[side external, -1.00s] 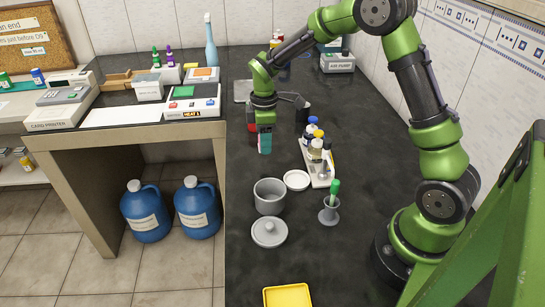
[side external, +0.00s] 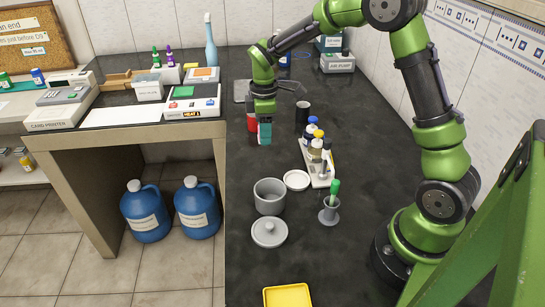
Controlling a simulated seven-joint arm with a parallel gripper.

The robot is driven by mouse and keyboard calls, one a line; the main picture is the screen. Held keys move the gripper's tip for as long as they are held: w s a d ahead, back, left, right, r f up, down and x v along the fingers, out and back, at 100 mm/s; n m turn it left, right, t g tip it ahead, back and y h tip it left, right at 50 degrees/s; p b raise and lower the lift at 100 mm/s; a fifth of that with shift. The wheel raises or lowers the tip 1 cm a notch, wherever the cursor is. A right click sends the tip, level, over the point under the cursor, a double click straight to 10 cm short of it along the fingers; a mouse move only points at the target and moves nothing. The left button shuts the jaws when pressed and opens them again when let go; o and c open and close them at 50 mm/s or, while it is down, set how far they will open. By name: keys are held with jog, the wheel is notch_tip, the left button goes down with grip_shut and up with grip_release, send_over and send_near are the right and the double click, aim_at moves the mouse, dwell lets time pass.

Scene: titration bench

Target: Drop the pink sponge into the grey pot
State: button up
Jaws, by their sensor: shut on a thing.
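The grey pot (side external: 269,196) stands upright and open on the dark bench, in the middle of the view. Its grey lid (side external: 269,232) lies in front of it. My gripper (side external: 265,122) points down above the bench, behind the pot and apart from it. It is shut on a small teal block (side external: 265,135), which hangs below it. No plainly pink sponge shows; whether the block is the sponge, with its pink side hidden, I cannot tell.
A red mug (side external: 252,123) is just left of the block, a black cup (side external: 302,111) to its right. A rack of bottles (side external: 318,172), a white dish (side external: 296,180) and a grey holder with a green-handled tool (side external: 329,212) stand near the pot. A yellow tray (side external: 287,297) is in front.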

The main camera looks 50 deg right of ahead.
jog(key=shift+a+r, duration=0.15)
jog(key=shift+s+a+f+n, duration=0.5)
jog(key=shift+s+a+n, duration=0.5)
jog(key=shift+s+a, duration=0.75)
jog(key=shift+s+a+f+n, duration=0.45)
jog(key=shift+s+a+n, duration=0.55)
jog(key=shift+s+a, duration=0.7)
jog(key=shift+s+a+f+n, duration=0.5)
jog(key=shift+s+a+n, duration=0.5)
jog(key=shift+s+a, duration=0.75)
jog(key=shift+d+f, duration=0.1)
jog(key=shift+f, duration=0.3)
jog(key=o, duration=1.2)
jog(key=shift+r, duration=0.1)
